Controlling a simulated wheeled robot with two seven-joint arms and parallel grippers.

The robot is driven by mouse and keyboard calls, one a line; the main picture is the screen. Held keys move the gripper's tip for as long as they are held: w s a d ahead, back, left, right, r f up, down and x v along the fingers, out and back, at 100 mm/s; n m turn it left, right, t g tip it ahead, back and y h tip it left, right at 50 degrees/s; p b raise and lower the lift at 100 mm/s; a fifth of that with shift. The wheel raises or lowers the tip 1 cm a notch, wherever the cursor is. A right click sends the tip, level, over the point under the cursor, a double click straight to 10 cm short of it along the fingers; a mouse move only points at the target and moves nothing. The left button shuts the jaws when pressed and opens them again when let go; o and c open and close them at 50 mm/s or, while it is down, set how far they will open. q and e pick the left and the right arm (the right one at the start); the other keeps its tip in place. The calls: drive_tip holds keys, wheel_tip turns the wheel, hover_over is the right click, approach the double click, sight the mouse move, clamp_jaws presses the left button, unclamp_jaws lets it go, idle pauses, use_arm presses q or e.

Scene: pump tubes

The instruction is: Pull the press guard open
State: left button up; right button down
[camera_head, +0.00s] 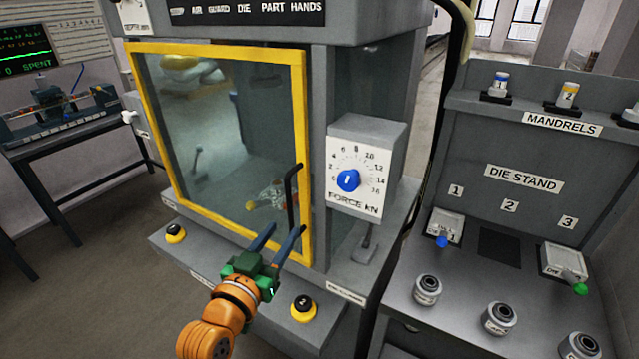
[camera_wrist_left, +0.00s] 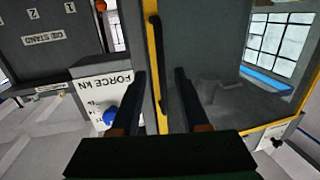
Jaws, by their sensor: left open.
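The press guard is a clear panel in a yellow frame (camera_head: 301,130) on the front of the grey press, and it looks closed. Its black bar handle (camera_head: 292,195) stands upright near the frame's right edge. My left gripper (camera_head: 286,229) is open in front of the lower right of the guard, with its fingertips near the handle's lower end. In the left wrist view the handle (camera_wrist_left: 157,60) appears between the two open fingers (camera_wrist_left: 160,75); I cannot tell how far it is beyond them. My right gripper is out of view.
A force box with a blue knob (camera_head: 348,180) juts out right of the guard. Yellow-ringed buttons (camera_head: 303,308) and (camera_head: 175,233) sit on the press ledge. The die stand (camera_head: 515,215) is at the right, and a bench (camera_head: 75,130) at the left. The floor between is clear.

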sight(288, 210)
use_arm(q)
drive_tip(key=shift+w+d+r+h, duration=0.1)
drive_tip(key=shift+d+r+h, duration=0.05)
drive_tip(key=shift+r, duration=0.25)
drive_tip(key=shift+w+d+r+h, duration=0.1)
drive_tip(key=shift+r+h, duration=0.05)
drive_tip(key=shift+r, duration=0.25)
drive_tip(key=shift+w+r+t, duration=0.2)
drive_tip(key=shift+r+t, duration=0.05)
drive_tip(key=shift+t, duration=0.05)
drive_tip(key=shift+w+d+r+p, duration=0.15)
drive_tip(key=shift+w+p, duration=0.1)
drive_tip(key=shift+w, duration=0.15)
drive_tip(key=shift+w+r+p, duration=0.1)
drive_tip(key=shift+w+p, duration=0.1)
drive_tip(key=shift+w, duration=0.2)
drive_tip(key=x, duration=0.3)
drive_tip(key=shift+w+f, duration=0.1)
drive_tip(key=shift+f, duration=0.15)
drive_tip(key=shift+w+d+f, duration=0.1)
drive_tip(key=shift+w+d, duration=0.05)
drive_tip(key=shift+w, duration=0.05)
drive_tip(key=shift+s, duration=0.1)
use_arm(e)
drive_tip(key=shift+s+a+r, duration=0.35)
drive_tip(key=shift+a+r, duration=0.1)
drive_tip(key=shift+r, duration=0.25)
